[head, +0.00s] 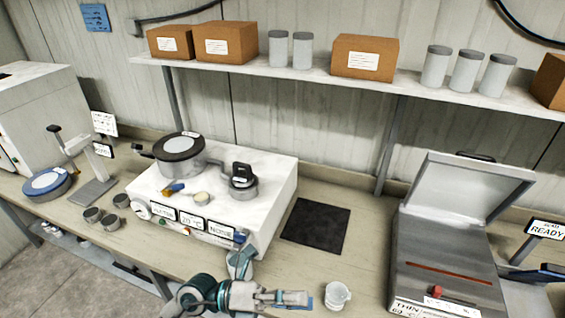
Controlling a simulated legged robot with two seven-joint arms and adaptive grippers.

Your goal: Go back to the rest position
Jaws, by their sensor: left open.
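My left gripper (298,299) is at the bottom middle of the head view, over the front of the bench, with its fingers pointing right. It is open, and I see nothing held in it. A small white cup (338,296) stands on the bench just right of the fingertips, with a small gap in the picture. My right gripper is not in view.
A white machine (275,185) with a round lidded pot (180,155) stands behind my left arm. A black mat (317,226) lies right of it. A grey device (445,255) with a raised lid stands at right. A shelf (300,74) holds boxes and jars.

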